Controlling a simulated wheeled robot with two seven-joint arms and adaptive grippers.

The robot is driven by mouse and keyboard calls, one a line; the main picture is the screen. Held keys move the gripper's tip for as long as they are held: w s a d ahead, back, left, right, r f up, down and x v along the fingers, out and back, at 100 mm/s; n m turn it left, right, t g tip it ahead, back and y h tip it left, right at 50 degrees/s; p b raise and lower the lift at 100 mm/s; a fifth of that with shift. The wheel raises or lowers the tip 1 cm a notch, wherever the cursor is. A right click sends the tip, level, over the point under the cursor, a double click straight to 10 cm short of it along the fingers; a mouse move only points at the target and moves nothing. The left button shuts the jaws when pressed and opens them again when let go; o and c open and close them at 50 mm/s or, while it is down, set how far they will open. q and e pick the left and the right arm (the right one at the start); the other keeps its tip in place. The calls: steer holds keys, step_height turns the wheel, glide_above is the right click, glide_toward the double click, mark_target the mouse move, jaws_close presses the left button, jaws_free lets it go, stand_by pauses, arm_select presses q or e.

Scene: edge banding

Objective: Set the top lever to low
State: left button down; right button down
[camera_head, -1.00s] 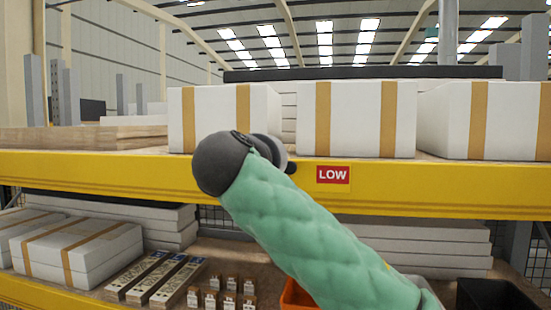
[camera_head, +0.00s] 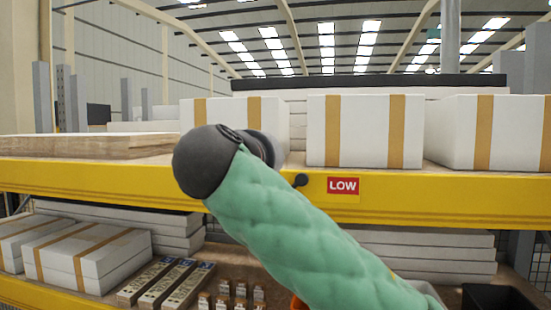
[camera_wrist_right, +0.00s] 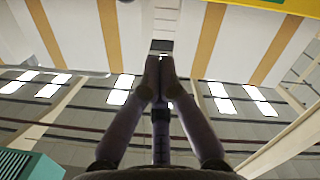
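My left gripper is in neither view.
White boxes with tan bands (camera_head: 364,130) stand on the shelf above the yellow beam (camera_head: 450,199). Wooden boards (camera_head: 80,146) lie at left. The lower shelf holds more white boxes (camera_head: 85,258), long narrow packs (camera_head: 165,283) and several small items. A black bin (camera_head: 495,300) is at lower right.

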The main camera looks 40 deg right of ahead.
steer(key=v, duration=0.5)
steer(key=shift+w+a, duration=0.15)
steer(key=shift+w, duration=0.05)
steer(key=shift+a, duration=0.1)
steer(key=shift+w, duration=0.1)
